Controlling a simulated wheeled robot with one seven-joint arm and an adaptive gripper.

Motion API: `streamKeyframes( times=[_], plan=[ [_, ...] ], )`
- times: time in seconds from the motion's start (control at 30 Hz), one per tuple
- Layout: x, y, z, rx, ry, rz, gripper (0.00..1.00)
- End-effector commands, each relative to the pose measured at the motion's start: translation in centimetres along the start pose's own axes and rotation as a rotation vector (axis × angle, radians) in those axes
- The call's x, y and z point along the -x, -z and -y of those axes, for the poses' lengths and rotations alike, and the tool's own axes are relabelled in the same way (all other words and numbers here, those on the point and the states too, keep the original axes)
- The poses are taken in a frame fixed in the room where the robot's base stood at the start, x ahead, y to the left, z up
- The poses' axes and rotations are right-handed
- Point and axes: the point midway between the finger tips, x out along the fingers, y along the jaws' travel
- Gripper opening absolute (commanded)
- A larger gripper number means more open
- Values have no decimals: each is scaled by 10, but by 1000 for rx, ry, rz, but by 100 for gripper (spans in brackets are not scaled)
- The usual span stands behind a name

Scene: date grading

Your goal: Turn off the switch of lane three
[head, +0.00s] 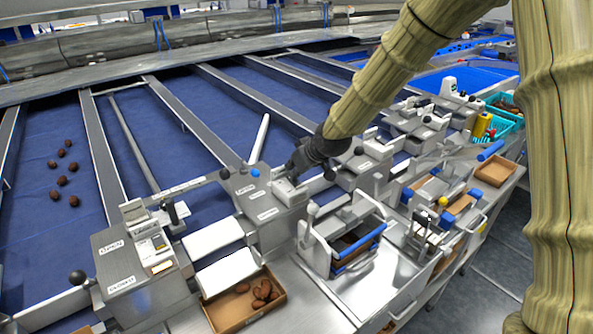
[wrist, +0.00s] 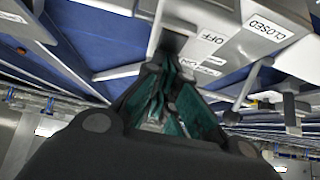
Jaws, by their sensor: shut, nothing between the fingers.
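My gripper (head: 298,168), dark and shut with nothing in it, points down at a grey control box (head: 265,205) in the middle of the row. A small white-topped switch housing (head: 290,190) on that box sits just under the fingertips. In the wrist view the teal-lined fingers of my gripper (wrist: 165,75) are close to a grey housing (wrist: 228,38) with labels reading OFF and CLOSED. The fingers hide part of the housing, so I cannot tell whether they touch a switch or how it is set. No lane number is readable.
Another labelled box (head: 130,270) stands left. A brown tray (head: 240,312) of dates and a blue-handled drawer unit (head: 345,240) are in front. Blue lanes (head: 60,140) lie behind.

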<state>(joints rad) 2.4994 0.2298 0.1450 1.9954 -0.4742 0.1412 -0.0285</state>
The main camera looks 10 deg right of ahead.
Motion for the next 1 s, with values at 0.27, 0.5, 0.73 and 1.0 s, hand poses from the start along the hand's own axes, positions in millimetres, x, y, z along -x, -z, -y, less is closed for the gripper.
streamKeyframes(
  times=[0.27,0.5,0.73,1.0],
  plan=[
    [0,0,0,0,0,0,0],
    [10,8,0,0,0,-1,0],
    [30,24,1,2,2,-1,0],
    [49,19,1,1,3,-2,0]
  ],
)
